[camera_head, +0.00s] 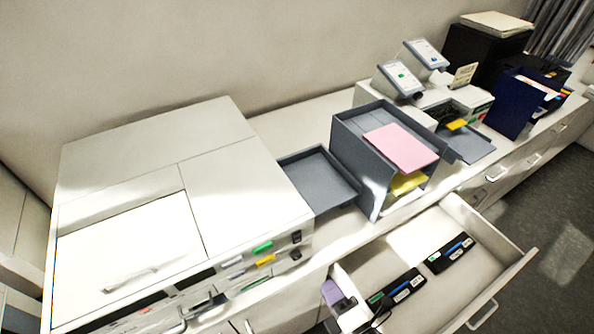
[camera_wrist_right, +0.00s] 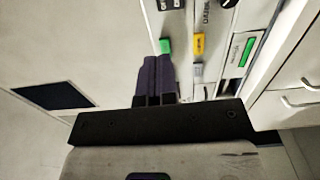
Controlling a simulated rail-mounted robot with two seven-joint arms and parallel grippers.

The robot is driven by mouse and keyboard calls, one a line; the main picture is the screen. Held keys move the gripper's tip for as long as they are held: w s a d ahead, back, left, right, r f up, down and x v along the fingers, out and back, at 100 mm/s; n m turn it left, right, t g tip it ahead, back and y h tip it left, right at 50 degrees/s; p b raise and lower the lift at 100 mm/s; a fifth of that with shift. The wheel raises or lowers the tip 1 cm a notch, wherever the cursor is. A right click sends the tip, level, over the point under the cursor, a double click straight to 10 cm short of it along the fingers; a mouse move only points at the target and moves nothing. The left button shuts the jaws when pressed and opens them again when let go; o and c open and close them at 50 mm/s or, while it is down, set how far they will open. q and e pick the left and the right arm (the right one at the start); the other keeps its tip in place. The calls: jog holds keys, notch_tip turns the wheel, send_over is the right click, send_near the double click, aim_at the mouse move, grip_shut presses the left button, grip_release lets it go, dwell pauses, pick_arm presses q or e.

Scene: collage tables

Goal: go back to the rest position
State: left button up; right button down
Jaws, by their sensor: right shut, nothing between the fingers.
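My right gripper (camera_head: 331,291) shows at the bottom of the head view, its purple fingers near the left end of the open drawer (camera_head: 487,262). In the right wrist view the two purple fingers (camera_wrist_right: 158,62) lie side by side, shut and empty. In that view their tips appear just below a green tab (camera_wrist_right: 165,46) on a white front panel; I cannot tell the distance between them. My left gripper is not in view.
A large white machine (camera_head: 232,185) fills the left of the counter. Beside it are a grey tray (camera_head: 318,178) and a grey box with pink paper (camera_head: 400,148). The pulled-out drawer holds two black labelled strips (camera_head: 450,254). Two devices (camera_head: 424,54) and a blue file holder (camera_head: 512,106) stand farther right.

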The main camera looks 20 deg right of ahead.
jog(key=s+d+f+m+g+h, duration=0.55)
jog(key=f+m+g, duration=0.35)
jog(key=m, duration=0.7)
pick_arm(q)
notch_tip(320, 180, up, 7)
jog(key=p, duration=0.6)
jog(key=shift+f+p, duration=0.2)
jog(key=shift+p, duration=0.1)
pick_arm(e)
jog(key=s+r+m+g+y, duration=0.2)
jog(key=s+r+g, duration=0.3)
jog(key=s, duration=0.7)
jog(key=shift+s+r, duration=0.2)
jog(key=shift+r, duration=0.45)
